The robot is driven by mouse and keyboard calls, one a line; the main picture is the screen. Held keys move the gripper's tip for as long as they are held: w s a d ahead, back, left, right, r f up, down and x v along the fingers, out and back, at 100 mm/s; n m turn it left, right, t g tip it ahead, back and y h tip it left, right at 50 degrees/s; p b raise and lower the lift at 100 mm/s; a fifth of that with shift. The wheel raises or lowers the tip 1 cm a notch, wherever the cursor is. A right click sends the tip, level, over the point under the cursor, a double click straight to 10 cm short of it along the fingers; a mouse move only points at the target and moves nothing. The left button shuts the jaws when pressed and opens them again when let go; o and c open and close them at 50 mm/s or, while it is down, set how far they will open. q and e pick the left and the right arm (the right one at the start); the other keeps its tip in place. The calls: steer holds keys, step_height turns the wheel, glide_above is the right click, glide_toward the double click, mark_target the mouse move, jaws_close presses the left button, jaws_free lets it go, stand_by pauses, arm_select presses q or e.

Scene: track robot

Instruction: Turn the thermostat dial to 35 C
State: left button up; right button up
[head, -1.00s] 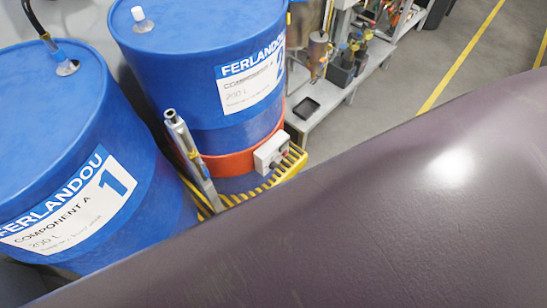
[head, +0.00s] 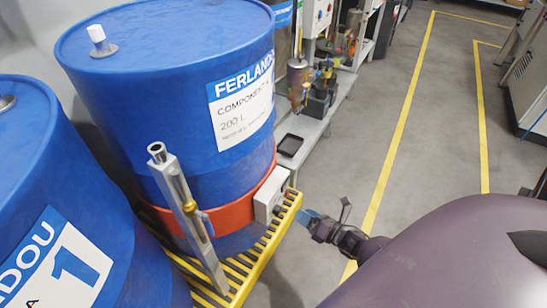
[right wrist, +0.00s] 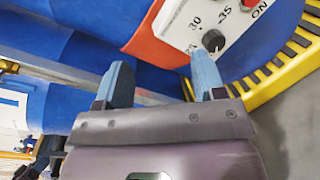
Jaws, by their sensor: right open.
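The thermostat is a white control box (head: 268,194) on the orange heater band (head: 226,218) around the blue drum 2. In the right wrist view its dial (right wrist: 213,40) is a black knob beside the printed marks 30 and 35; I cannot tell exactly where it points. My right gripper (head: 322,220) is to the right of the box in the head view, apart from it. In the right wrist view its blue fingers (right wrist: 160,75) are open and empty, with the dial just beyond the right fingertip. My left gripper is not in view.
A yellow slatted pallet (head: 262,262) carries the drums. A metal tube with a brass fitting (head: 188,208) stands left of the box. Blue drum 1 (head: 120,225) is at left. A bench (head: 315,125) stands behind. Grey floor with yellow lines is open at right.

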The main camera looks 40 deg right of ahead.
mark_target(280, 211)
steer(key=d+f+n+y+b, duration=0.3)
steer(key=f+n+b, duration=0.2)
steer(key=f+n, duration=0.5)
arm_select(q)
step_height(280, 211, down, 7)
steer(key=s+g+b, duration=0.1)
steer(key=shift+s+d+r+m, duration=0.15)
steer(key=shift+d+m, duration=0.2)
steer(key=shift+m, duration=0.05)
arm_select(e)
steer(key=shift+n, duration=0.5)
steer(key=x, duration=0.3)
steer(key=f+x, duration=0.1)
steer(key=x, duration=0.7)
steer(key=shift+w+d+f, duration=0.15)
steer(key=shift+w+d, duration=0.1)
steer(key=shift+w, duration=0.1)
steer(key=c, duration=0.9)
